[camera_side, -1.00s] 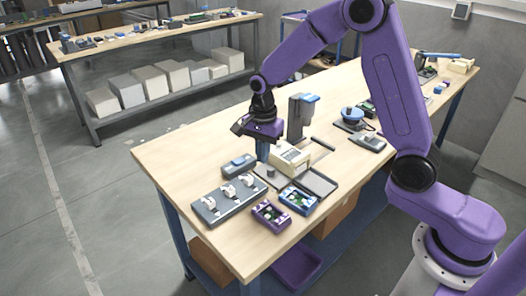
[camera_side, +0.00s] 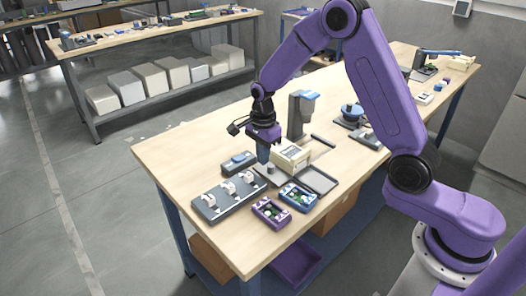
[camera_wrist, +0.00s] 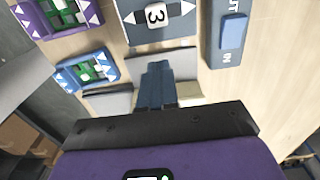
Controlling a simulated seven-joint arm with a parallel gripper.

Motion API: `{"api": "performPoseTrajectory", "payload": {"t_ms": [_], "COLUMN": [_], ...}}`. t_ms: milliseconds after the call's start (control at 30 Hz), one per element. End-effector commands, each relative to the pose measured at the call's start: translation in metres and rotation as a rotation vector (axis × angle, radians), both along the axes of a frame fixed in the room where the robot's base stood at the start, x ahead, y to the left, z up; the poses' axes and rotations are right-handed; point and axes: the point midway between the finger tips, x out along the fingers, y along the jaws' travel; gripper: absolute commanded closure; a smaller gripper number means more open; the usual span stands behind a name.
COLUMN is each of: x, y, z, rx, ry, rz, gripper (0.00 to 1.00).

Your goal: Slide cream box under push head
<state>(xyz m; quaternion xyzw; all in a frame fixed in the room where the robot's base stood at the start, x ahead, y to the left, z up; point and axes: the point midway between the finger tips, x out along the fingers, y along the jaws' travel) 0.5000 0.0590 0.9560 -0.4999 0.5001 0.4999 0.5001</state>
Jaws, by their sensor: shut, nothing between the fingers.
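The cream box (camera_side: 292,157) sits on a grey base at the middle of the bench in the side view. In the wrist view only a cream edge (camera_wrist: 189,92) shows, mostly hidden behind my gripper. A grey column with a blue-topped head (camera_side: 302,112) stands behind the box; I cannot tell for sure that this is the push head. My gripper (camera_side: 263,157) points down just left of the cream box, its fingers shut and empty. The closed fingers also show in the wrist view (camera_wrist: 156,85). I cannot tell whether they touch the box.
A blue tray (camera_side: 299,196) and a purple tray (camera_side: 270,212) are in front. A dark flat plate (camera_side: 318,180) lies right of the base.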

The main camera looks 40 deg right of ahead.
Motion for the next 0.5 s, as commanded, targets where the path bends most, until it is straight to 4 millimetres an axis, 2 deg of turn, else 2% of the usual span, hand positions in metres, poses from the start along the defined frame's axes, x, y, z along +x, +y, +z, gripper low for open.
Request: {"api": "performPoseTrajectory", "payload": {"t_ms": [500], "x": [0.0], "y": [0.0], "z": [-0.023], "rx": [0.0], "ry": [0.002], "rz": [0.0], "gripper": [1.0]}}
